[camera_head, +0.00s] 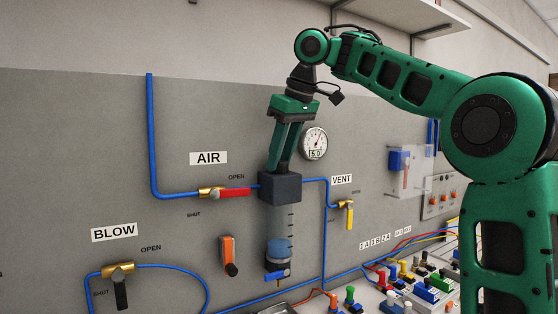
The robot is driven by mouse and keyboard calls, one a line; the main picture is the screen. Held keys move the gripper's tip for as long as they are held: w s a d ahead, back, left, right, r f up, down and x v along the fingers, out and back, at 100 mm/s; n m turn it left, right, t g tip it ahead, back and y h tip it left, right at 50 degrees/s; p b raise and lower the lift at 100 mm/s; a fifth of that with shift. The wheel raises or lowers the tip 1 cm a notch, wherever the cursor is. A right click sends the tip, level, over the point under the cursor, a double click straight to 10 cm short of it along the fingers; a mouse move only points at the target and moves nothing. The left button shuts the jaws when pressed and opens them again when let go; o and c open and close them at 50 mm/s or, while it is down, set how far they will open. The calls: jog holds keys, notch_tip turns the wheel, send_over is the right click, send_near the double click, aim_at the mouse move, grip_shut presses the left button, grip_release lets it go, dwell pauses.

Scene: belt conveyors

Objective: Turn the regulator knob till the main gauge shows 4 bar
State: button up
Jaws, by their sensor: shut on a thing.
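The main gauge (314,143) is a round white dial on the grey panel, just right of my gripper. Its small readout looks like 5.0; the needle points up and to the right. The regulator body (280,188) is a dark block in the blue air line, with a clear bowl (279,250) below it. My gripper (281,168) reaches down from above with its green fingers at the top of the block. It is shut on the regulator knob, which the fingers hide.
The AIR valve's red lever (235,193) lies along the pipe to the left. The VENT valve's yellow lever (350,216) hangs to the right. An orange-handled switch (228,256) and the BLOW valve's black lever (120,293) are lower left. Coloured connectors crowd the lower right.

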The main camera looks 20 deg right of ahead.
jog(key=shift+w+d+n, duration=0.1)
jog(key=shift+n, duration=0.3)
jog(key=shift+d+r+n+g+y, duration=0.1)
jog(key=shift+n+g+y, duration=0.2)
jog(key=shift+n, duration=0.55)
jog(key=shift+d+r+n+g+y, duration=0.1)
jog(key=shift+n+y, duration=0.3)
jog(key=shift+n, duration=0.45)
jog(key=o, duration=1)
jog(key=shift+w+d, duration=0.1)
jog(key=shift+o, duration=0.2)
jog(key=v, duration=0.2)
jog(key=shift+r, duration=0.45)
jog(key=s+d, duration=0.8)
jog(key=shift+s+d, duration=0.2)
jog(key=shift+d, duration=0.2)
